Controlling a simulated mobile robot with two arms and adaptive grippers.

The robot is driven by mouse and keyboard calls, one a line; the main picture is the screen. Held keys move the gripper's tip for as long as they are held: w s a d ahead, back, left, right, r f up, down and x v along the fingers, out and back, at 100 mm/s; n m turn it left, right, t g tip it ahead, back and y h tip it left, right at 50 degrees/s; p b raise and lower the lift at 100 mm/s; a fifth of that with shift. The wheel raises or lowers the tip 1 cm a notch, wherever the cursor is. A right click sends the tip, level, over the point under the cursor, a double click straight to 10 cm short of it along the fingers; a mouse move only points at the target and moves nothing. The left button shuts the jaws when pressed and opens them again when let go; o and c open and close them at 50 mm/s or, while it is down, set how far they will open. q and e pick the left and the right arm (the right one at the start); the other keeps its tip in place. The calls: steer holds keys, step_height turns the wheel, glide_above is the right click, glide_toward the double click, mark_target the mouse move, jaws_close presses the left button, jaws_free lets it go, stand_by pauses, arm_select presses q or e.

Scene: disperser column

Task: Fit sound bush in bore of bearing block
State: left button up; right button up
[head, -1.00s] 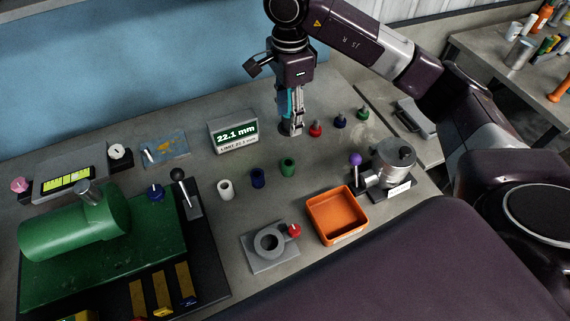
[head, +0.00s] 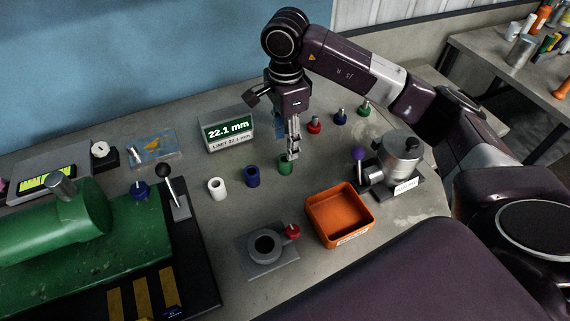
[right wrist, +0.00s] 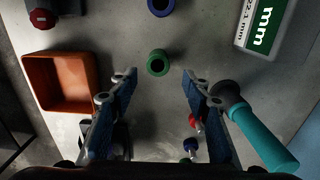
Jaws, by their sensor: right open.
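Three hollow bushes stand upright in a row on the bench: white (head: 217,189), blue (head: 252,177) and green (head: 285,169). My right gripper (head: 293,155) is open and empty, pointing down just above and behind the green bush. In the right wrist view the green bush (right wrist: 158,62) lies ahead of the two spread fingers, not between them, and the blue bush (right wrist: 160,6) is at the top edge. The grey bearing block (head: 266,261), with a round open bore and a red knob (head: 292,231), sits at the front. My left gripper is not in view.
An orange tray (head: 340,240) stands right of the block. A display reading 22.1 mm (head: 228,130) stands behind the bushes. A teal-handled tool (right wrist: 266,140) lies beside my right finger. Red, blue and green knobbed pieces stand behind right; a green machine (head: 90,235) fills the left.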

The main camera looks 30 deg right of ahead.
mark_target(285, 155)
steer(key=f+p, duration=0.1)
steer(key=f, duration=0.1)
steer(key=f+p, duration=0.1)
steer(key=f, duration=0.2)
steer(key=shift+s+a, duration=0.15)
steer(key=shift+s, duration=0.05)
steer(key=shift+f, duration=0.3)
steer(key=shift+c, duration=0.6)
jaws_close()
steer(key=shift+r, duration=0.15)
